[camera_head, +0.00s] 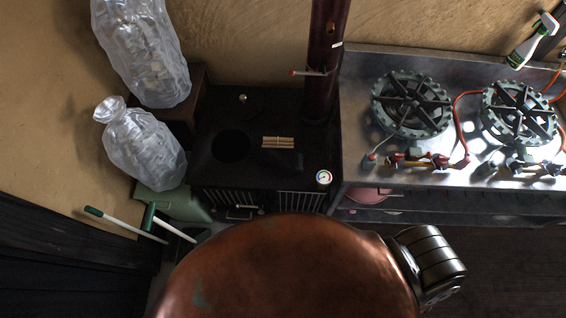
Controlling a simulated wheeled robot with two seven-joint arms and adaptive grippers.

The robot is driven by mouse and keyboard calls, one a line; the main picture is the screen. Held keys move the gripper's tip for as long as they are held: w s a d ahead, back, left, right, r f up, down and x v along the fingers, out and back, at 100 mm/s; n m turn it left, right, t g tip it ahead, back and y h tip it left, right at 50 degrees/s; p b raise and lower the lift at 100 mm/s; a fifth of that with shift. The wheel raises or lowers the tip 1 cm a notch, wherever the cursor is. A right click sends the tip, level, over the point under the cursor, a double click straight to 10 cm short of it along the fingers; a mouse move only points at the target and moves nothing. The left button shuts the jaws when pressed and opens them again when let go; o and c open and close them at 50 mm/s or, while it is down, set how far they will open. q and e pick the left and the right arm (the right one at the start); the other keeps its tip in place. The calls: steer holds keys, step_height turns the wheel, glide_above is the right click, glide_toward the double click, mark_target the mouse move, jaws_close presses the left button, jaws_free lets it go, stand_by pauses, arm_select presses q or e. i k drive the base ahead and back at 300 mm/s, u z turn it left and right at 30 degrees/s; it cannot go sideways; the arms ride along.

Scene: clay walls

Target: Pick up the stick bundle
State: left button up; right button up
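The stick bundle (277,142) is a small, flat row of several pale tan sticks. It lies on the black stove top (262,169), to the right of a round dark opening (231,146) and left of the dark stove pipe. Neither of my grippers shows in the head view, and nothing is touching the bundle.
A dark red stove pipe (325,60) rises behind the stove. A steel counter (461,134) with two gas burners (411,104) (518,111) stands to the right. Clear plastic bags (146,55) (143,148) are at the left. A round gauge (323,177) sits at the stove's front edge.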

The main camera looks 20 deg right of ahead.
mark_target(268, 143)
steer(key=z, duration=0.45)
steer(key=k, duration=0.9)
steer(key=u, duration=0.8)
